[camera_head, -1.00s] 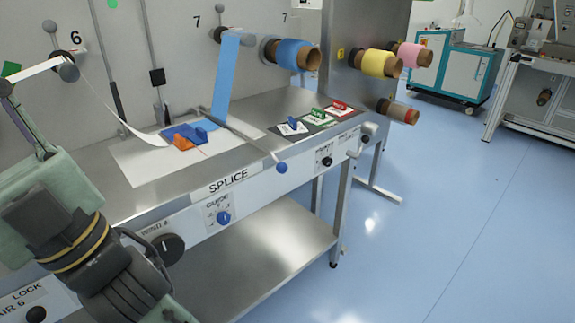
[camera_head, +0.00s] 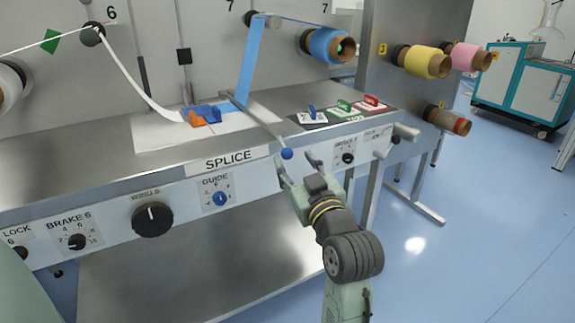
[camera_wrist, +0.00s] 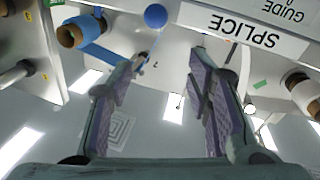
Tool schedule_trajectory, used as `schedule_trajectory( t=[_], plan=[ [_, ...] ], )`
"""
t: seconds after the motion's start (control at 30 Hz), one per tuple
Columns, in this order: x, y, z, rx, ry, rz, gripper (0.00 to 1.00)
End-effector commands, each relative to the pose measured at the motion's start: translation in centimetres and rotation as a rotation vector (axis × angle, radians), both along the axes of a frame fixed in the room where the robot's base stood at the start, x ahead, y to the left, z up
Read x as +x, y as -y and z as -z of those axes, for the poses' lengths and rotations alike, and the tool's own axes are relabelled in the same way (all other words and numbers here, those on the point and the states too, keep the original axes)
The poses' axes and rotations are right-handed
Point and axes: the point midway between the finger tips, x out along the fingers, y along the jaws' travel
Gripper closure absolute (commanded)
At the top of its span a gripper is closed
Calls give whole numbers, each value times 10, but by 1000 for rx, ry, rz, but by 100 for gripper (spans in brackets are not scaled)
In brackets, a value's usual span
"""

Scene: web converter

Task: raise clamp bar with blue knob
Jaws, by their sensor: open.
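The blue knob (camera_head: 287,153) is a small ball on the front end of the clamp bar (camera_head: 252,118), a thin grey rod. The bar lies over the splice table, across the blue web, and its knob end sticks out past the front edge. My gripper (camera_head: 298,160) is open at the table's front, its fingers pointing up at the knob from just below, one finger to each side in the head view. In the wrist view the blue knob (camera_wrist: 155,16) shows beyond the fingertips of the open gripper (camera_wrist: 172,52). I cannot tell whether a finger touches it.
The blue and orange splice piece (camera_head: 203,115) sits on the white sheet. The coloured handles (camera_head: 343,106) stand right of the bar. The front panel carries the blue guide dial (camera_head: 220,198) and a large black knob (camera_head: 152,219). Open floor lies right.

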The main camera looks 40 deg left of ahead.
Motion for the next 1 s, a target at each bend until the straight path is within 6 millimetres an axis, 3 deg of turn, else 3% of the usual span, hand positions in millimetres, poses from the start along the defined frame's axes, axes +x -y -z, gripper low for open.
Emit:
schedule_trajectory(
  t=[0.03,0.13,0.6,0.8,1.0],
  plan=[
    [6,4,17,-32,-25,4,54],
    [12,4,28,-63,-47,4,54],
    [55,-63,26,-64,-48,2,54],
    [67,-79,27,-63,-47,4,54],
    [69,-82,27,-63,-47,4,54]
  ],
)
